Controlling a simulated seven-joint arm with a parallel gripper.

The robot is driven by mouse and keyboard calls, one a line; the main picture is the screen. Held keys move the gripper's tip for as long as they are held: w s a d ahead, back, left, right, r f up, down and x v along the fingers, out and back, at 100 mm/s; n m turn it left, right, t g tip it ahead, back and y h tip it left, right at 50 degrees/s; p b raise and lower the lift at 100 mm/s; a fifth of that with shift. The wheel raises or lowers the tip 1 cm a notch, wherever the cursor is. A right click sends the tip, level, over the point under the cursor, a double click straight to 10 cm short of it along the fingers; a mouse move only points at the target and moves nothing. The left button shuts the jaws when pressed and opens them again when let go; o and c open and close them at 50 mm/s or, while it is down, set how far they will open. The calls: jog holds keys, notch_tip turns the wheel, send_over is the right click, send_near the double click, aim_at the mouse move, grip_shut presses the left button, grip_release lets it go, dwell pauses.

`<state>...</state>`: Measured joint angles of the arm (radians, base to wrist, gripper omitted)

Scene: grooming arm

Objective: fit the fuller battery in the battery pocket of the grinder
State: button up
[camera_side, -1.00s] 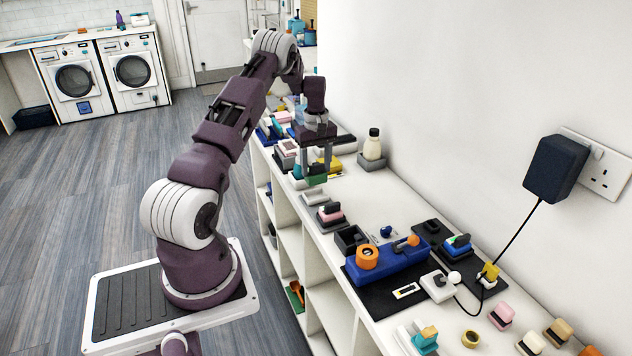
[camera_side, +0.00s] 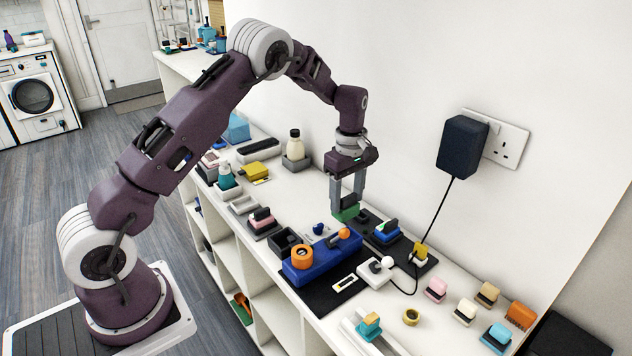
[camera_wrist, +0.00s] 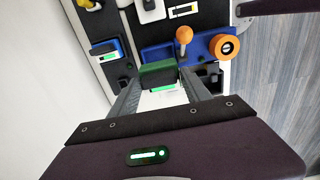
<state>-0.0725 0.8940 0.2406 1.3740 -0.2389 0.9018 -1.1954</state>
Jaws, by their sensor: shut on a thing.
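My gripper (camera_side: 347,207) is shut on a green battery (camera_wrist: 157,74), held above the counter just behind the grinder. A bright green strip shows on the battery's near side in the wrist view. The blue grinder (camera_side: 322,262) lies on a black mat, with an orange wheel (camera_side: 302,256) and an orange ball-topped lever (camera_side: 344,234). In the wrist view the grinder (camera_wrist: 206,45) is beyond the held battery, to its right.
A white box with a knob (camera_side: 376,271) and a cable stand to the right of the grinder. A black open box (camera_side: 286,241) and a pink-topped block (camera_side: 263,218) stand to its left. Several coloured blocks lie at the right. The wall with a plug (camera_side: 462,146) is behind.

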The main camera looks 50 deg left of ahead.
aim_at(347, 215)
jog(key=shift+d, duration=0.3)
jog(key=shift+f, duration=2.9)
jog(key=shift+f, duration=1.45)
jog(key=o, duration=1.6)
jog(key=shift+s, duration=0.1)
notch_tip(347, 215, up, 7)
jog(key=shift+r, duration=0.1)
